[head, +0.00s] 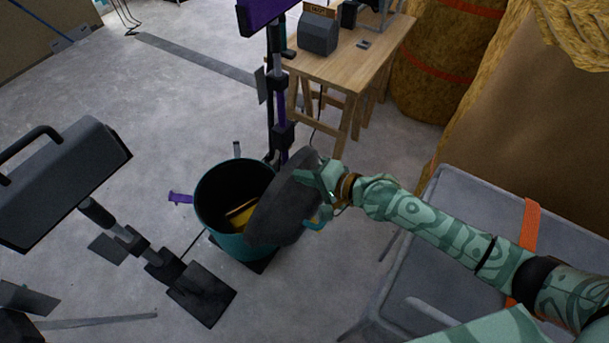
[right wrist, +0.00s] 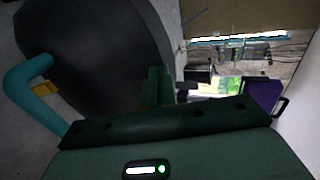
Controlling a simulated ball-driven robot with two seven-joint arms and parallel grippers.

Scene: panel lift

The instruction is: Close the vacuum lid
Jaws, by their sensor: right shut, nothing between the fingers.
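The vacuum is a teal, round, open-topped canister (head: 224,241) on the floor in the middle of the head view. Something yellow (head: 242,212) shows inside it. Its dark round lid (head: 281,212) stands tilted up at the canister's right side, leaving the left part of the opening uncovered. My right gripper (head: 318,178) is shut and empty at the lid's upper right edge; whether it touches the lid I cannot tell. In the right wrist view the lid (right wrist: 95,50) fills the upper left, with a teal handle (right wrist: 32,95) on it. My left gripper is not in view.
A wooden table (head: 345,62) stands behind the canister. A grey lidded bin (head: 480,225) with an orange strap is at the right, under my right arm. A dark lamp-like stand (head: 70,180) is at the left. Open concrete floor lies at the upper left.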

